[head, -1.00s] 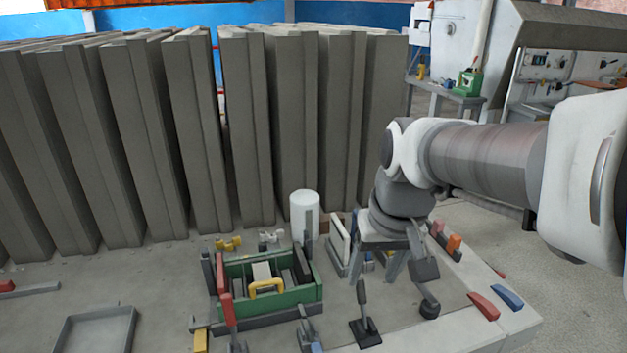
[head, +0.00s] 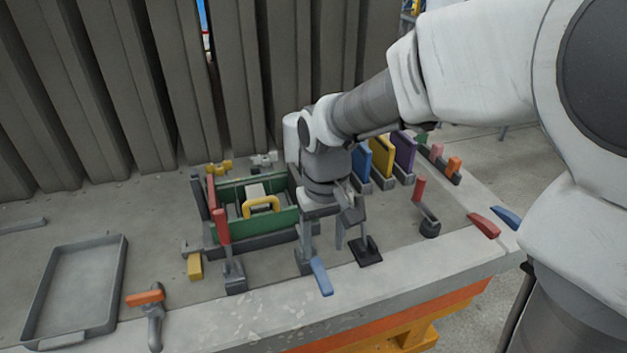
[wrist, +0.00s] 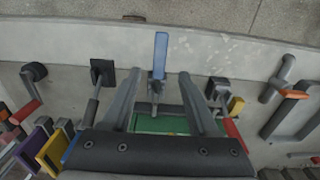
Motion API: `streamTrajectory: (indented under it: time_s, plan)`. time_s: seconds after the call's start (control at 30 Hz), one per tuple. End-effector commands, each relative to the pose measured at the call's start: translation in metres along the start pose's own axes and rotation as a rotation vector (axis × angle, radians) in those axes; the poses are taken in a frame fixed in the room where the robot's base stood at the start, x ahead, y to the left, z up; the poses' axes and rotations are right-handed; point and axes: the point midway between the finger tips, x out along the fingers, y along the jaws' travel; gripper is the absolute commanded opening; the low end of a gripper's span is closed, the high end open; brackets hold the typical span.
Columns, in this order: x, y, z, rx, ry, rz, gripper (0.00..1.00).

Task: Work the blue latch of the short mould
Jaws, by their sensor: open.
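The short mould is a green box (head: 258,242) with a yellow handle (head: 262,204) inside; a strip of its green wall (wrist: 158,125) shows in the wrist view. The blue latch (head: 321,276) is at the mould's front right corner, its blue handle lying out toward the table's front edge. In the wrist view the blue handle (wrist: 160,55) stands midway between my fingers, pointing away from the mould. My gripper (head: 321,245) is open and points down over this latch, also seen in the wrist view (wrist: 160,78). I cannot tell whether a finger touches it.
A red-handled latch (head: 222,228) stands upright left of the blue one. A lever on a black base (head: 366,252) stands close right of my gripper. Blue, yellow and purple panels (head: 382,160) are behind right. A tray (head: 120,290) lies at left.

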Motion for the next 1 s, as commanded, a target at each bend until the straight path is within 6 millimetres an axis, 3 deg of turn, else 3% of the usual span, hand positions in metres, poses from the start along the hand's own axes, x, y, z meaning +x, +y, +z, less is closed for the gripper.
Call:
streamTrajectory:
  time_s: [0.03, 0.2, 0.4, 0.83, 1.0]
  plan:
    - [0.016, 0.0, 0.001, 0.0, -0.006, -0.002, 0.6]
    - [0.051, 0.0, 0.001, 0.0, -0.004, -0.001, 0.6]
    - [0.077, 0.0, 0.0, 0.0, -0.002, -0.001, 0.6]
    - [0.086, 0.0, 0.0, 0.0, 0.001, 0.0, 0.6]
    - [0.086, 0.0, 0.0, 0.0, 0.001, 0.0, 0.31]
